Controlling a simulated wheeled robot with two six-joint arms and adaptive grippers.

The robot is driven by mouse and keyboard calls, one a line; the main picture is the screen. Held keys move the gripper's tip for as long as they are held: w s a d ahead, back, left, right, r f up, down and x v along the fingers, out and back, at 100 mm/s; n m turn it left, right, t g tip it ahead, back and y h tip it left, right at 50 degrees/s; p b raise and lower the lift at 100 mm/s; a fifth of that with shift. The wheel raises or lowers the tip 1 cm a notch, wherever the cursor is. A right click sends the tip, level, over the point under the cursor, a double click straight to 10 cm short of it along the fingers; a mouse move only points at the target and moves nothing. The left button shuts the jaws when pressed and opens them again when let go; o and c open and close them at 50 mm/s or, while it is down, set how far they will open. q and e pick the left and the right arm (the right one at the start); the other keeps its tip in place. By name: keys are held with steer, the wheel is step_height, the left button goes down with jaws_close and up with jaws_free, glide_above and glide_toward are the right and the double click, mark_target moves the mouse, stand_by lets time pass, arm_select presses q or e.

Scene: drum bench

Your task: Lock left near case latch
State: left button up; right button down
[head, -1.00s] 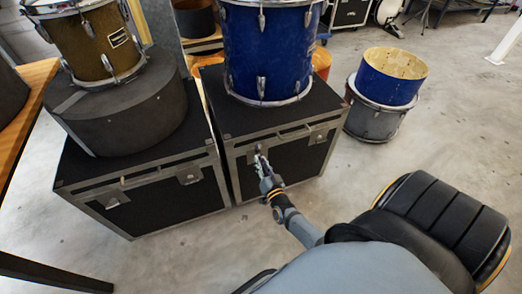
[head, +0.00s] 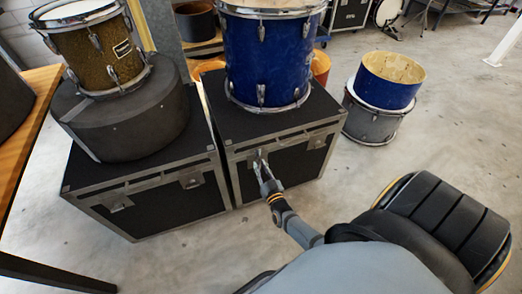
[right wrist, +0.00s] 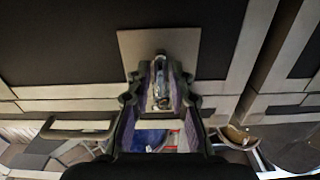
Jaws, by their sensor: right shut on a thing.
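The black flight case (head: 285,168) with pale metal edges stands on the floor under a blue drum. Its left front latch (right wrist: 161,78) is a small metal piece on a grey plate (right wrist: 133,42), seen in the right wrist view. My right gripper (head: 261,160) is at this latch on the case front in the head view. In the right wrist view its two fingers (right wrist: 160,90) stand on either side of the latch, shut on it. The fingers partly hide the latch in the head view, and I cannot tell its lock state. My left gripper is not in view.
The case's right front latch (head: 317,141) is free. A second black case (head: 165,212) stands close on the left, bearing a round dark case (head: 125,125) and a brown drum (head: 105,52). The blue drum (head: 262,60) stands on the right case. Floor in front is clear.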

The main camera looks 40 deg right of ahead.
steer(key=c, duration=1.4)
jaws_free()
steer(key=shift+s, duration=0.1)
steer(key=v, duration=1.2)
steer(key=shift+f, duration=0.15)
